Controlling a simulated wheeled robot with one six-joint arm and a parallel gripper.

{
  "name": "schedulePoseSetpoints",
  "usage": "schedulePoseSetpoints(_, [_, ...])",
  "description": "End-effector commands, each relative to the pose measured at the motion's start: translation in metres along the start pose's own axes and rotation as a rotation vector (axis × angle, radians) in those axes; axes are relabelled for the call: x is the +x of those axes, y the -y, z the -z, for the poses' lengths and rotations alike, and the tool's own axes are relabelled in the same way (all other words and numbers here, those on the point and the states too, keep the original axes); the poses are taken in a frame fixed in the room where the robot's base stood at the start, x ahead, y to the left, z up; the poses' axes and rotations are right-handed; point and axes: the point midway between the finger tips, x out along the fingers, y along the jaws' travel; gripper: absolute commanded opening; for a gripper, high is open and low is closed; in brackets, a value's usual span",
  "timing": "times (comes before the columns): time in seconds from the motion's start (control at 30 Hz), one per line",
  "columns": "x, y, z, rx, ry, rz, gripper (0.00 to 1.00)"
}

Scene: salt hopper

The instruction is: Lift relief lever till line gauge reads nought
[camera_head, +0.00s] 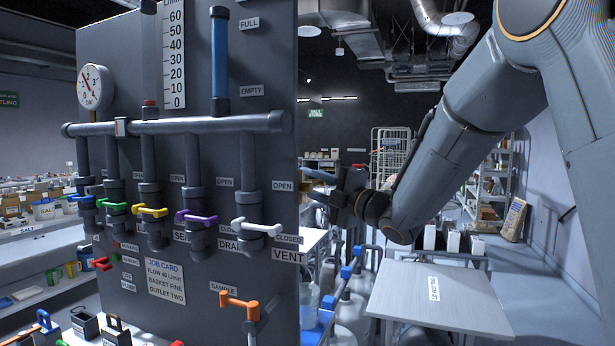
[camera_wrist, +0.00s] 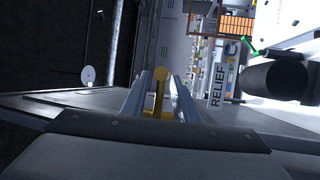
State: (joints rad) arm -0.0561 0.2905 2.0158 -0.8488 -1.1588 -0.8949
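The line gauge (camera_head: 95,88) is a white round dial in bar at the panel's upper left; its needle is too small to read surely. In the wrist view a yellow lever (camera_wrist: 160,88) stands between the two fingers of my gripper (camera_wrist: 160,80), with a narrow gap seeming to show on each side. A white RELIEF label (camera_wrist: 217,86) is to its right. In the head view my gripper (camera_head: 318,186) is at the panel's right edge, partly hidden. It looks open around the lever, not closed on it.
The grey panel (camera_head: 225,100) carries a pipe (camera_head: 180,123) and a row of coloured valve handles, with a white handle (camera_head: 257,227) by VENT. An orange handle (camera_head: 240,303) is lower down. A grey table (camera_head: 435,300) stands right of the panel, below my arm.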

Motion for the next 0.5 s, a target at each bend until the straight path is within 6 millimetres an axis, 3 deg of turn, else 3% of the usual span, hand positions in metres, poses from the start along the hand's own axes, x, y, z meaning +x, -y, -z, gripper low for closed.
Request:
schedulePoseSetpoints(0.2, [0.017,-0.001,-0.002,0.001,0.003,-0.001,0.27])
schedulePoseSetpoints(0.5, [0.017,-0.001,-0.004,0.000,0.007,-0.001,0.24])
